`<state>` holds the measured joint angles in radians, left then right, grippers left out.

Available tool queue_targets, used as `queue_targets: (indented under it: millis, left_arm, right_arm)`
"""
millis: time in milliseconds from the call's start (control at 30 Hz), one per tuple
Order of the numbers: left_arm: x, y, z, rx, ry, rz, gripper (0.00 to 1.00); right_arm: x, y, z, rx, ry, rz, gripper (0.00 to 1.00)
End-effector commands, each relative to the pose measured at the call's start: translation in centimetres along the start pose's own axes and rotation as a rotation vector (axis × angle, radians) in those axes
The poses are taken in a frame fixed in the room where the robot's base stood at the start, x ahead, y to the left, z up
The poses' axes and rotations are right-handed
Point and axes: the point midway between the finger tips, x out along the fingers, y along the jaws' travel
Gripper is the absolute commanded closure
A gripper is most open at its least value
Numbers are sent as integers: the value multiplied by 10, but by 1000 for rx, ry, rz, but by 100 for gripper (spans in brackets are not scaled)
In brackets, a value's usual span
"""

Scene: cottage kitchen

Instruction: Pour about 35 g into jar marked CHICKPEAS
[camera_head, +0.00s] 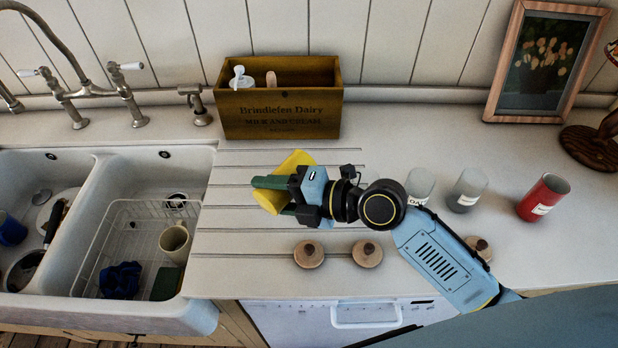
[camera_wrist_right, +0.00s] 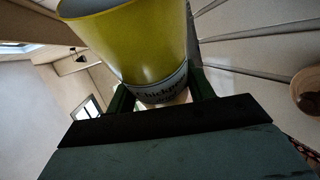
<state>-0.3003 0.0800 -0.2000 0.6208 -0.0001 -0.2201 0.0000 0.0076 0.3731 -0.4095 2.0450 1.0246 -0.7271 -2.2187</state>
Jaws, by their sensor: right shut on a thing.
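My right gripper (camera_head: 278,197) is shut on a yellow container (camera_head: 295,162) over the ribbed drainboard left of the jars. In the right wrist view the yellow container (camera_wrist_right: 140,45) has a label that reads "Chickpeas" in part, and its open rim is at upper left. It looks tilted; its contents are hidden. A clear jar (camera_head: 420,180) stands behind my right wrist, its label partly hidden and starting like "OA". My left gripper is out of view.
Wooden lids (camera_head: 309,254) lie near the counter's front edge; one more (camera_head: 480,246) is beside my forearm. A wooden crate (camera_head: 280,108) stands behind, by the wall. A double sink (camera_head: 90,166) with a dish rack is at left. A framed picture (camera_head: 545,62) leans at back right.

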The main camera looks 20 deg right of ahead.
Motion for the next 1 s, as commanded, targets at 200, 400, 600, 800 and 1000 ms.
queue_targets:
  millis: [200,400,600,800,1000]
  left_arm:
    - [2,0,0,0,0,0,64]
    - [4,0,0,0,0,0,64]
    - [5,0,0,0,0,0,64]
    - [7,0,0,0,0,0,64]
    - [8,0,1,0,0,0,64]
  right_arm:
    - [0,2,0,10,3,7,75]
    - [-1,3,0,24,7,13,75]
    - [-1,4,1,34,11,18,75]
    - [-2,5,1,47,14,23,75]
    - [-2,7,1,57,17,27,75]
